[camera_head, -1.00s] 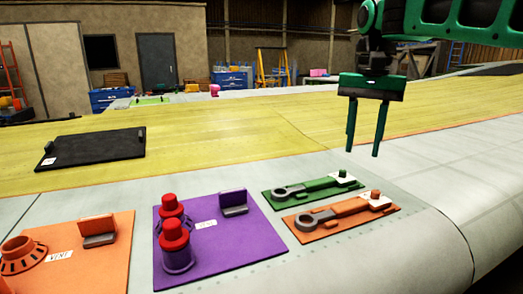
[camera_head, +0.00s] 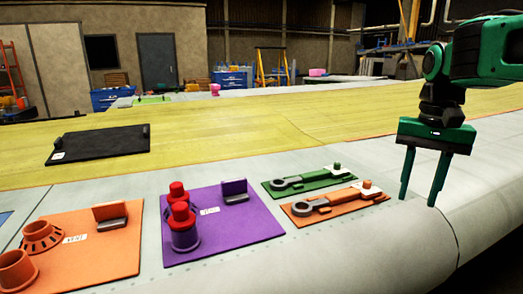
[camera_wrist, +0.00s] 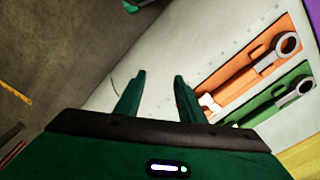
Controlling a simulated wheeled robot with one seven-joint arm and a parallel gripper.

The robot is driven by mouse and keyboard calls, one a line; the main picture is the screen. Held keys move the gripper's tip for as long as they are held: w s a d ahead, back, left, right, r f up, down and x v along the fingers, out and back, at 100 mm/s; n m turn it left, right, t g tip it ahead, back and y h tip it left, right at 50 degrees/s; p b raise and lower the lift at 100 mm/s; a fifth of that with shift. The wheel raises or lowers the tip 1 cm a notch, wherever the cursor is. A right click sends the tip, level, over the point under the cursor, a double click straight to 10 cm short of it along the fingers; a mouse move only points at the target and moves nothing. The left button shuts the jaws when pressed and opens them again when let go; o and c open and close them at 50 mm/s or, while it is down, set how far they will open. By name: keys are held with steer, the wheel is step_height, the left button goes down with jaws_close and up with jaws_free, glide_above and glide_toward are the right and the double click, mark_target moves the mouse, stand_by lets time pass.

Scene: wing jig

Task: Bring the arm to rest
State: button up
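My green gripper (camera_head: 420,203) hangs at the right of the head view, pointing down over the grey wing surface. Its two fingers are apart with nothing between them. In the wrist view the fingers of my gripper (camera_wrist: 158,82) also stand apart over bare surface. The orange tray with a wrench (camera_head: 335,205) and the green tray with a wrench (camera_head: 308,180) lie to the left of my gripper. In the wrist view, the orange tray (camera_wrist: 258,68) and the green tray (camera_wrist: 280,103) show right of the fingers.
A purple mat (camera_head: 245,225) with red-topped cylinders lies left of the wrench trays. An orange mat (camera_head: 110,260) with round holders is at the far left. A black mat (camera_head: 95,145) lies on the yellow panel (camera_head: 240,140). The wing's rounded edge runs below my gripper.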

steer(key=s+d+f, duration=0.3)
steer(key=s+f, duration=0.5)
steer(key=s, duration=0.2)
steer(key=s+d+f, duration=0.4)
steer(key=s+f, duration=0.4)
steer(key=s, duration=0.2)
steer(key=shift+d+f, duration=0.2)
steer(key=shift+d, duration=0.1)
steer(key=shift+w+f, duration=0.2)
steer(key=shift+w, duration=0.4)
